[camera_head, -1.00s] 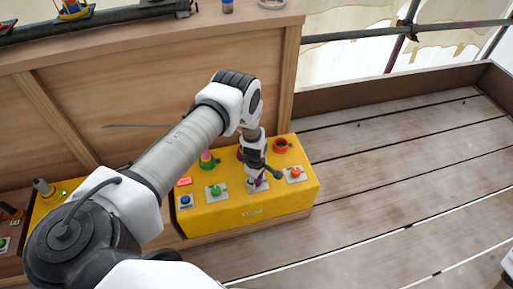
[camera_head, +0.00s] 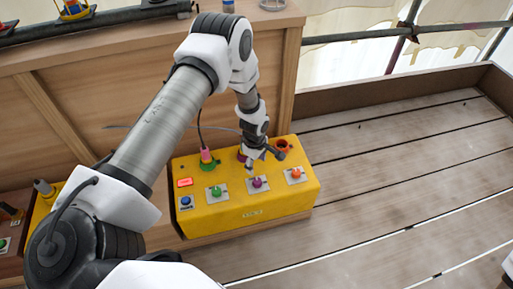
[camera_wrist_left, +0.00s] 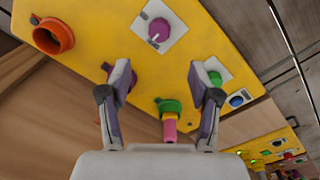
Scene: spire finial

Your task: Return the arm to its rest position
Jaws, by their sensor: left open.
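My left arm reaches from the lower left over a yellow control box (camera_head: 250,212) in the head view. My left gripper (camera_head: 264,161) is above the box, behind the purple knob (camera_head: 257,183), and looks clear of it. In the left wrist view my left gripper (camera_wrist_left: 162,80) has its fingers spread with nothing between them. The purple knob (camera_wrist_left: 159,30) shows beyond the fingertips. A pink plug (camera_wrist_left: 169,127) stands in a green socket (camera_wrist_left: 170,106) and also shows in the head view (camera_head: 206,154). My right gripper is not in view.
The box also bears a green knob (camera_head: 215,191), an orange knob (camera_head: 295,174), a blue button (camera_head: 186,202) and an orange socket (camera_head: 282,145). A wooden panel (camera_head: 110,90) rises behind it. The plank floor (camera_head: 400,170) to the right is clear.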

